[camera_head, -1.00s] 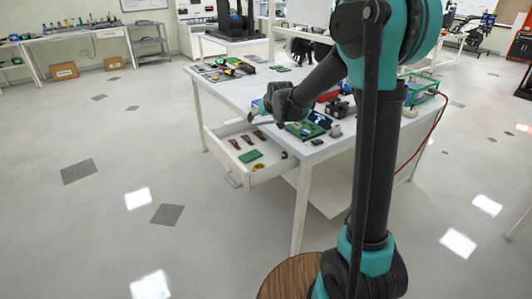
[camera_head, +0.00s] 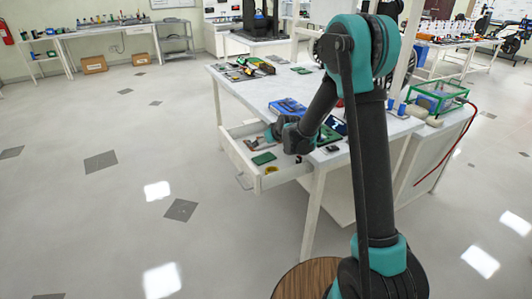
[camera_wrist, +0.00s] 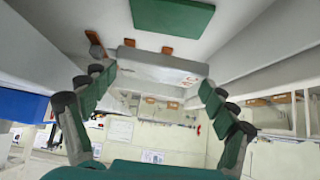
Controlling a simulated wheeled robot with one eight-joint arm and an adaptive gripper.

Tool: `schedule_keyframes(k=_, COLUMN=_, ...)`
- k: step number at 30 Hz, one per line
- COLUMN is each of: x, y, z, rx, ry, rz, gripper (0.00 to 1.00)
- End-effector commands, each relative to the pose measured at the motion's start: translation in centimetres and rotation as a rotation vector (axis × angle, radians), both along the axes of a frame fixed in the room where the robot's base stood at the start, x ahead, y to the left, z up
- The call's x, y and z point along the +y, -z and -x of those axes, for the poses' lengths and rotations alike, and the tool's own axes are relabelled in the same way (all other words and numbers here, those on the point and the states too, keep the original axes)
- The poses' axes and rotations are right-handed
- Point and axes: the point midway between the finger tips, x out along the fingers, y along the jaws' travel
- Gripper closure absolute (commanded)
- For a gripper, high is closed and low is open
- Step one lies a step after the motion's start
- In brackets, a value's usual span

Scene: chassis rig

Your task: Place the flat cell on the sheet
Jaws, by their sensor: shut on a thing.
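My gripper (camera_wrist: 156,78) is shut on the flat cell (camera_wrist: 150,62), a pale silver-grey slab with small print, held crosswise between its two green-padded fingers. The green sheet (camera_wrist: 172,16) lies flat on the drawer floor at the top of the wrist view, apart from the cell. In the head view the green sheet (camera_head: 264,158) lies in the open drawer (camera_head: 285,177). My gripper (camera_head: 273,133) is over the back part of the drawer, beside the table edge. The cell cannot be made out clearly there.
Brown-handled pieces (camera_wrist: 94,38) lie on the drawer floor near the sheet. A yellow ring (camera_head: 270,170) lies toward the drawer's near side. The drawer walls rise around them. The table (camera_head: 268,92) above holds a blue tray (camera_head: 288,106), boards and tools.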

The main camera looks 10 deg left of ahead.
Motion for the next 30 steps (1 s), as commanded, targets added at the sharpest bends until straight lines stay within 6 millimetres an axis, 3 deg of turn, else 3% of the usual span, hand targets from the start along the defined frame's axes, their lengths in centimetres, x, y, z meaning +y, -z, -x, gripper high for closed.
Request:
schedule_keyframes(k=8, x=0.0, y=1.9, z=0.0, rx=0.000, ry=0.000, rz=0.000, gripper=0.55)
schedule_keyframes(k=15, x=0.0, y=4.8, z=0.0, rx=0.000, ry=0.000, rz=0.000, gripper=0.55)
schedule_keyframes(k=30, x=0.0, y=5.6, z=0.0, rx=0.000, ry=0.000, rz=0.000, gripper=0.55)
